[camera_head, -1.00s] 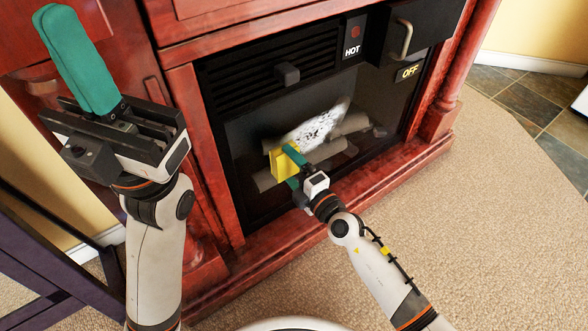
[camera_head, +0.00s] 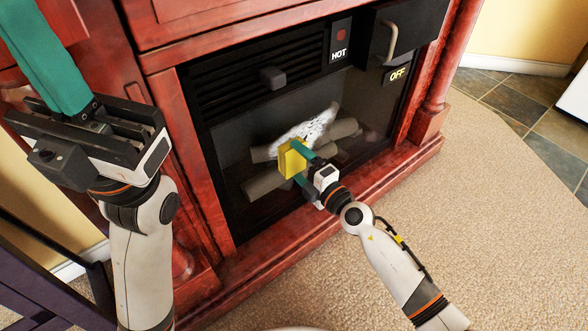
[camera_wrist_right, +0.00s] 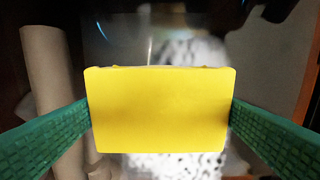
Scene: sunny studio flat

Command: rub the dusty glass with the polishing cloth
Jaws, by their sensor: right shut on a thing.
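The polishing cloth is a yellow block (camera_head: 291,160), held at the fireplace's dark glass (camera_head: 235,140). My right gripper (camera_head: 299,164) is shut on it, with one teal finger on each side. In the right wrist view the cloth (camera_wrist_right: 160,110) fills the middle between the fingers. A white, speckled dust patch (camera_head: 314,126) lies on the glass just above and right of the cloth, and the cloth covers part of it. I cannot tell whether the cloth touches the glass. My left gripper (camera_head: 45,55) is raised at the left, its teal fingers together and empty.
The glass sits in a red wooden fireplace surround (camera_head: 275,263). Above it are a dark vent with a knob (camera_head: 272,78), a HOT sign (camera_head: 339,48), a handle (camera_head: 391,42) and an OFF sign (camera_head: 397,75). Pale logs (camera_head: 265,184) show behind the glass. Carpet (camera_head: 490,240) at right is clear.

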